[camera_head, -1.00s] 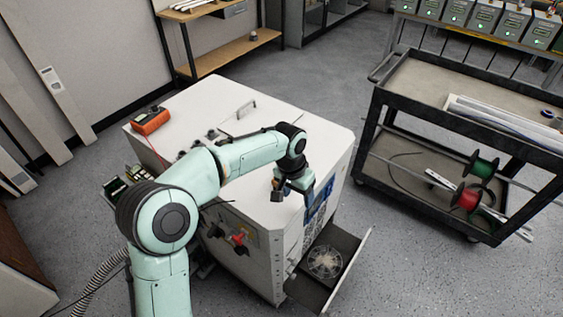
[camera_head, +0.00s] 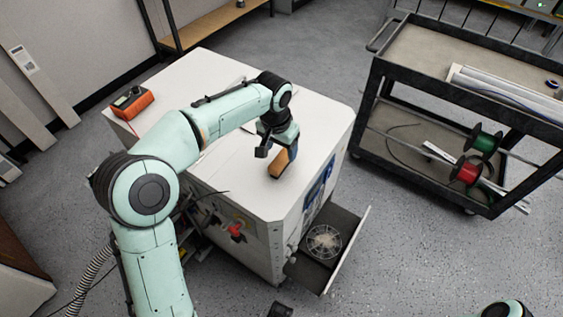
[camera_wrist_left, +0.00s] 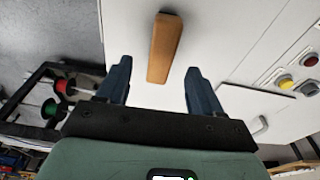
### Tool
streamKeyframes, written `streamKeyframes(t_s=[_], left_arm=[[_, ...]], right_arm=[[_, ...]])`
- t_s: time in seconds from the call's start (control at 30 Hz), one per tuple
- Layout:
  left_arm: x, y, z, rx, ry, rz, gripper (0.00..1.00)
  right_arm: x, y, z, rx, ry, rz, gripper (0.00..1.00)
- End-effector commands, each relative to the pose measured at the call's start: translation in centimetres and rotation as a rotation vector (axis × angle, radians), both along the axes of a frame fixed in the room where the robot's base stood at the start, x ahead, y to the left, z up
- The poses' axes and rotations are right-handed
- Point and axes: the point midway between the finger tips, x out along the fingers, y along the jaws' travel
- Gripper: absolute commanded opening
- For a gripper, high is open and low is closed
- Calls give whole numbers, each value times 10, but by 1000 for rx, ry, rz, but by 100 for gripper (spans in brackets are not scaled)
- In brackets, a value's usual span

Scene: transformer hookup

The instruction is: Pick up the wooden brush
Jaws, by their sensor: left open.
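The wooden brush (camera_head: 281,163) is an orange-brown block on the white top of the cabinet, near its front edge. In the left wrist view the brush (camera_wrist_left: 163,47) lies ahead of and between the two blue-grey fingers, its near end close to the fingertip line. My left gripper (camera_head: 272,148) is over the cabinet top beside the brush, partly covering it. In the left wrist view the gripper (camera_wrist_left: 158,66) is open, with nothing held. A dark tip at the bottom edge of the head view may be my right gripper (camera_head: 280,310); its jaws cannot be made out.
The white cabinet (camera_head: 235,200) has an open lower drawer (camera_head: 338,240) with a fan. An orange meter (camera_head: 130,103) sits at its far left corner. Buttons (camera_wrist_left: 285,82) and a handle (camera_wrist_left: 260,126) show in the wrist view. A black cart (camera_head: 440,130) stands right, holding wire spools.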

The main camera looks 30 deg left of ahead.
Motion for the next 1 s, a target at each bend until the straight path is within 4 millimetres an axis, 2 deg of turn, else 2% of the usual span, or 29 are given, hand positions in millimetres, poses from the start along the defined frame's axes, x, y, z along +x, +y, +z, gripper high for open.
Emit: streamKeyframes(t_s=[0.17,0.4,0.5,1.0], left_arm=[[2,0,-13,0,3,-1,66],[8,2,-48,-1,2,-1,66],[9,2,-55,-1,1,0,66],[10,2,-57,-1,-1,0,66]], right_arm=[[0,0,-1,0,0,0,52],[-1,0,-5,1,2,1,52],[-1,0,-6,1,2,1,52],[-2,0,-6,1,2,1,52]])
